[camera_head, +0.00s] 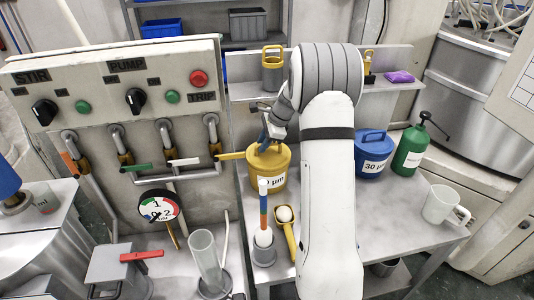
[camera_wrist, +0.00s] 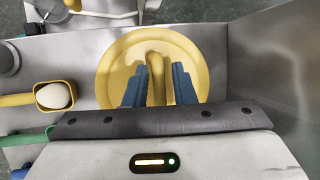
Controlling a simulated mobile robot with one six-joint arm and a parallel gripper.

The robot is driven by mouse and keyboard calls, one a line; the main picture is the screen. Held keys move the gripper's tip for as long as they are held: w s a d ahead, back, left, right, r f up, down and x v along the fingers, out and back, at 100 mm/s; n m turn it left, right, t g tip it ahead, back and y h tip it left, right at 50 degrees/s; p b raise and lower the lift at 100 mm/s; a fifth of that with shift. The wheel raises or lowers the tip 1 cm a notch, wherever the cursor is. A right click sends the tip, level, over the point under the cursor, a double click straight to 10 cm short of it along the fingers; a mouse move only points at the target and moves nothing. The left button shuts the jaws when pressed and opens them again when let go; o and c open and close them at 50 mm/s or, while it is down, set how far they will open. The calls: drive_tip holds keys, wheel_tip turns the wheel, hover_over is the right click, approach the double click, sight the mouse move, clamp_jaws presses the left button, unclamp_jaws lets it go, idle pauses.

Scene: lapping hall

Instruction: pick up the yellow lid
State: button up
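The yellow lid (camera_head: 279,157) sits on a yellow pot (camera_head: 272,182) with a partly hidden label ending in "µm", on the metal bench left of my arm. In the wrist view the lid (camera_wrist: 115,80) is a round disc with a raised bar handle (camera_wrist: 157,70) across its middle. My gripper (camera_head: 266,138) is just above the lid, pointing down. In the wrist view its two blue fingers (camera_wrist: 160,88) are apart, one on each side of the handle. A gap shows at the right finger; whether the left one touches the handle I cannot tell.
A blue lidded pot (camera_head: 372,165) and a green bottle (camera_head: 408,157) stand right of my arm, with a white mug (camera_head: 440,205) near the right edge. A yellow scoop (camera_head: 288,236) holding a white egg-shaped thing lies in front. A yellow valve lever (camera_head: 231,156) reaches close to the pot's left.

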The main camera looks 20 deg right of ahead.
drive_tip(key=shift+x, duration=0.9)
clamp_jaws()
